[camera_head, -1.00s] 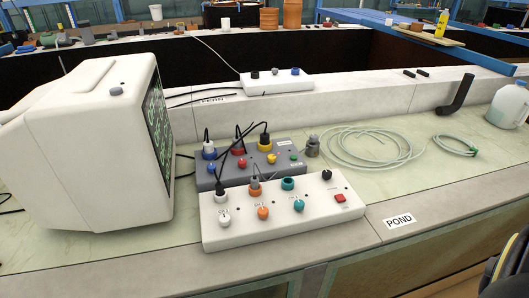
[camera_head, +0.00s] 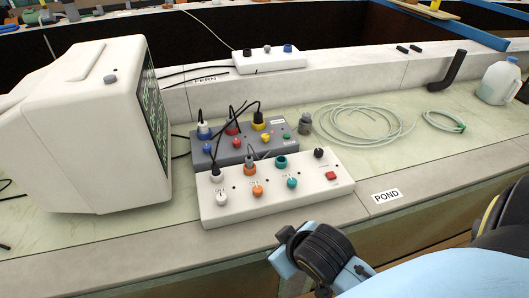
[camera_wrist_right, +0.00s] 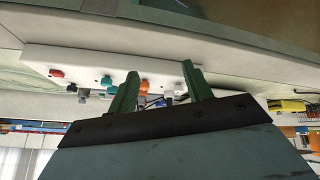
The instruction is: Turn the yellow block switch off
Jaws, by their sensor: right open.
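The grey switch box (camera_head: 222,152) stands on the bench behind the white switch box (camera_head: 275,190). A small yellow knob (camera_head: 265,139) sits on the grey box's front row, between a red knob (camera_head: 237,143) and a green button (camera_head: 287,136). Behind it a black cable enters a yellow-ringed socket (camera_head: 259,123). The knob's setting is too small to tell. My right gripper (camera_wrist_right: 160,69) is open and empty in the right wrist view, its fingers in front of the white box (camera_wrist_right: 85,60). The yellow knob cannot be made out there. My left gripper is not in view.
A monitor (camera_head: 90,125) stands left of the boxes. Black cables arch over the grey box. My right arm shows at lower right. The bench front is clear near the POND label (camera_head: 387,196).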

